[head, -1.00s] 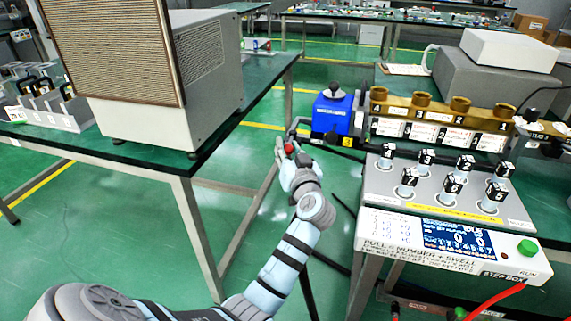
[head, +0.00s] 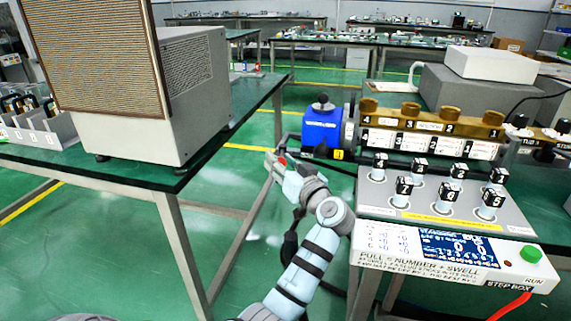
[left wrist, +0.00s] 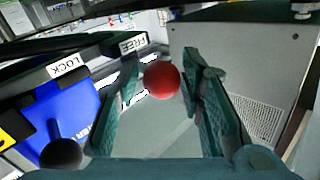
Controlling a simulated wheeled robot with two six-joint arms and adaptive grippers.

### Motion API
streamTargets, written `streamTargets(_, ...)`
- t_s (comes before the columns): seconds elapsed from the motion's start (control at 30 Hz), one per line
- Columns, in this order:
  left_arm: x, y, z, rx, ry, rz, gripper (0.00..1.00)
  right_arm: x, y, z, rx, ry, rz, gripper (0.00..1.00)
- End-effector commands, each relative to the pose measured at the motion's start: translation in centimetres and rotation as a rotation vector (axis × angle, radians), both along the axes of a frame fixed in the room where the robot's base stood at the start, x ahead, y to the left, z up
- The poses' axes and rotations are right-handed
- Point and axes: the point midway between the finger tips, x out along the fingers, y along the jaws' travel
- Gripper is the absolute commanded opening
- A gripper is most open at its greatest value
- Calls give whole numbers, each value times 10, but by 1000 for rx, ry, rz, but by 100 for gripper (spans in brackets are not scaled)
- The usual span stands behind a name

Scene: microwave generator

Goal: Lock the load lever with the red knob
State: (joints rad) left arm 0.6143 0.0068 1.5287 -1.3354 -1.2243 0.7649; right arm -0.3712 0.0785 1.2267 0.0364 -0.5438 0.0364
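The red knob (left wrist: 161,80) sits between the two fingers of my left gripper (left wrist: 160,76) in the left wrist view. The FREE label (left wrist: 133,43) is just beside the knob, and the LOCK label (left wrist: 68,65) is farther left on the dark bar. My right gripper is not in view.
A grey control panel with several numbered knobs (head: 440,207) and a step box (head: 450,257) stand right of my left arm. A beige microwave-like unit (head: 190,90) sits on the dark table at left. Green floor shows between the tables.

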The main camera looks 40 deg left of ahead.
Motion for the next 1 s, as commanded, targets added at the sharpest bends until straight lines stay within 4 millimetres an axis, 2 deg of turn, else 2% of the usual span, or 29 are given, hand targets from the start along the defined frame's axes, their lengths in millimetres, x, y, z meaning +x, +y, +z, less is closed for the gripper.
streamTargets(0.37, 4, -5, 2, -4, -1, -13, 46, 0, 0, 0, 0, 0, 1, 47)
streamTargets(0.47, 4, -4, 17, -3, -4, -11, 46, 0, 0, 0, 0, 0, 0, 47)
streamTargets(0.73, 3, -3, 83, -3, -3, -9, 46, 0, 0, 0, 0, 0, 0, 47)
streamTargets(0.83, 2, -3, 96, -3, -2, -8, 46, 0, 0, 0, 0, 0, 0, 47)
streamTargets(1.0, 2, -3, 99, -2, 1, -8, 46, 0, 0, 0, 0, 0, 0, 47)
